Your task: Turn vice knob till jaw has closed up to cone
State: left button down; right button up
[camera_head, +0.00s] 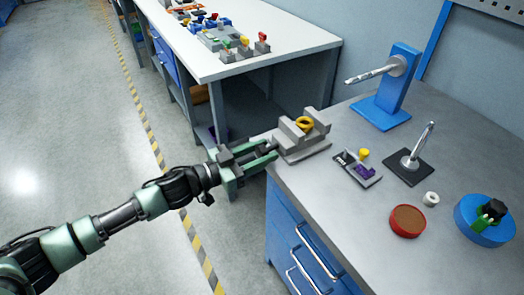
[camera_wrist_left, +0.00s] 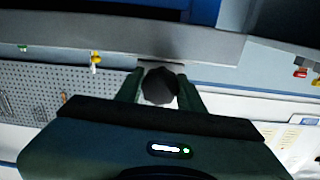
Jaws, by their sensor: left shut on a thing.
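The grey vice (camera_head: 301,149) stands at the left edge of the grey workbench. A yellow cone (camera_head: 304,124), seen as a ringed shape, sits between its two upright jaws. Whether the near jaw touches it is too small to tell. My left gripper (camera_head: 266,156) reaches in from the left, level with the vice's screw end, and is shut on the knob. In the left wrist view the dark, faceted, round knob (camera_wrist_left: 160,87) sits between the two green fingers. In the head view the fingers mostly hide the knob. My right gripper is not in view.
A blue stand (camera_head: 388,100) with a metal rod, a small grey tray (camera_head: 357,170), a dark plate (camera_head: 410,168) with a rod, a red-rimmed disc (camera_head: 407,220) and a blue disc (camera_head: 484,222) stand on the workbench. A white table (camera_head: 230,66) is behind. The floor left is clear.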

pick_arm(q)
jog(key=shift+m+p, duration=0.35)
jog(key=shift+m, duration=0.85)
jog(key=m, duration=0.2)
jog(key=shift+m, duration=0.4)
jog(key=c, duration=0.9)
grip_release()
